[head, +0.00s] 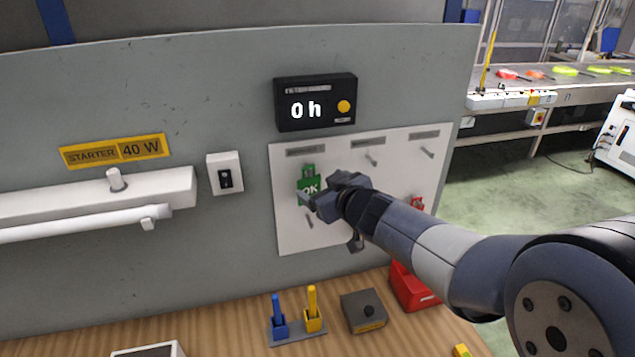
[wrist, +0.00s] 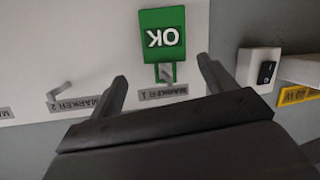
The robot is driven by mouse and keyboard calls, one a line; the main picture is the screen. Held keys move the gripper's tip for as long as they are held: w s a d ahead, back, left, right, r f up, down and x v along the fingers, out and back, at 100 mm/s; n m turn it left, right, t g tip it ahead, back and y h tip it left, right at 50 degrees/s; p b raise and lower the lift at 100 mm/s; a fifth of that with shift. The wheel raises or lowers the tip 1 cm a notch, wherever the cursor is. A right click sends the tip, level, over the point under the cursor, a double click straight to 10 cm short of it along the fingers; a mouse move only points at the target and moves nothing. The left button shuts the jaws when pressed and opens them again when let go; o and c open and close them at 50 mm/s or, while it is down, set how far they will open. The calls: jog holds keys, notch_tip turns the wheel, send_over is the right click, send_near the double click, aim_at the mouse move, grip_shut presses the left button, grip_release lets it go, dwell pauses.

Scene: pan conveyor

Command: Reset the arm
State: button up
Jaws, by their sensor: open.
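My gripper (head: 318,205) is open in front of the white panel (head: 288,228) on the grey wall. A green OK tag (head: 308,186) hangs from a hook on the panel under the left label. In the wrist view the green OK tag (wrist: 162,36) appears upside down, beyond and between my two spread fingers (wrist: 160,90). The fingers appear apart from the tag, with nothing held between them. My arm reaches in from the lower right of the head view and hides part of the panel.
A red tag (head: 416,203) hangs at the panel's right. A black display (head: 316,102) reads "0 h" above. A switch (head: 225,173) and lamp tube (head: 80,224) are left. On the wooden bench (head: 220,322) stand a blue-and-yellow holder (head: 297,328), a grey box (head: 363,310) and a red bin (head: 412,290).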

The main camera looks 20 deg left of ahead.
aim_at(312, 179)
jog(key=v, duration=0.6)
jog(key=shift+s+d+p, duration=0.25)
jog(key=shift+s+p, duration=0.05)
jog(key=shift+p, duration=0.1)
jog(key=b+x, duration=0.1)
jog(key=x, duration=1)
jog(key=shift+r, duration=0.15)
jog(key=shift+s+d+r, duration=0.35)
jog(key=shift+s, duration=0.05)
